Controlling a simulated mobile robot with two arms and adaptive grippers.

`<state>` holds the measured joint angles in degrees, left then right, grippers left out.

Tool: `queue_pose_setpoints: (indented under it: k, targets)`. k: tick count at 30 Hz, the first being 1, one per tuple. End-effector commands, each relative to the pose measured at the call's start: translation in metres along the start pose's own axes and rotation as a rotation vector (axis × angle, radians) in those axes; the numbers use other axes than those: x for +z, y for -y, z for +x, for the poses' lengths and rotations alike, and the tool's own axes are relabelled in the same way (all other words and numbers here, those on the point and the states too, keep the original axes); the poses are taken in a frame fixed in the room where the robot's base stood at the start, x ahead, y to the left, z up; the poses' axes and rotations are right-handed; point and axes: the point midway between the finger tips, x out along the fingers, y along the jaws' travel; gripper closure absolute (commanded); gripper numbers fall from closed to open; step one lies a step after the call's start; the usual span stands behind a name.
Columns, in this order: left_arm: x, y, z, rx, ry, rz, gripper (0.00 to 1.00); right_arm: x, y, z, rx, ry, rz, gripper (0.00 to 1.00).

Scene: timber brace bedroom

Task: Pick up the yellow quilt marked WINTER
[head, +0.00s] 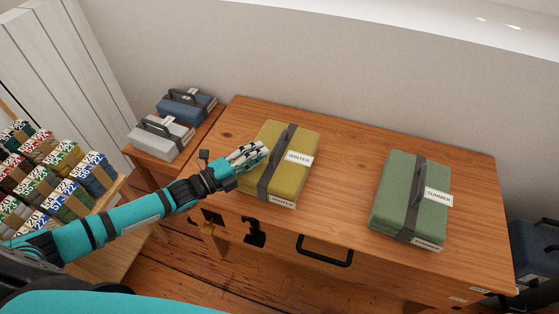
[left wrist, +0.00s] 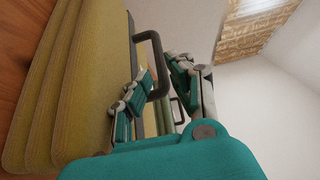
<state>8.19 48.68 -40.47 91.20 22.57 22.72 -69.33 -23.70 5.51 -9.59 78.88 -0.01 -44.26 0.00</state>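The yellow quilt (head: 295,184) lies folded on the wooden chest top, bound by a dark strap with a handle and bearing white WINTER labels. My left gripper (head: 256,153) is at the quilt's left side, close to the strap handle. In the left wrist view, the yellow quilt (left wrist: 75,85) fills the left side and its dark handle (left wrist: 156,65) stands up from the strap. The fingers of my left gripper (left wrist: 160,85) are spread apart, with the handle showing between them. Contact with the handle cannot be told. My right gripper is not in view.
A green quilt (head: 402,185) marked SUMMER lies on the right of the chest top (head: 345,150). Grey (head: 160,138) and blue (head: 187,104) bundles rest on a lower surface at left. The wall stands behind.

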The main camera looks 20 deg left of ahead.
Motion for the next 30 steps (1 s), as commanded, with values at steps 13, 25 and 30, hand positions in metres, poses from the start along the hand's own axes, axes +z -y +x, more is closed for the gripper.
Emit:
queue_pose_setpoints:
  k: [13, 25, 30]
  targets:
    - [0.002, -0.001, 0.049, -0.003, 0.0, 0.001, 0.8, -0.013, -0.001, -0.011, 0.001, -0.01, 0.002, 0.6]
    - [0.002, -0.001, 0.073, 0.001, 0.001, -0.001, 0.8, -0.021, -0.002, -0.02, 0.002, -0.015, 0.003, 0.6]
    - [0.002, -0.001, 0.073, 0.001, 0.001, -0.001, 0.94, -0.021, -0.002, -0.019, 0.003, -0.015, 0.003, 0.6]
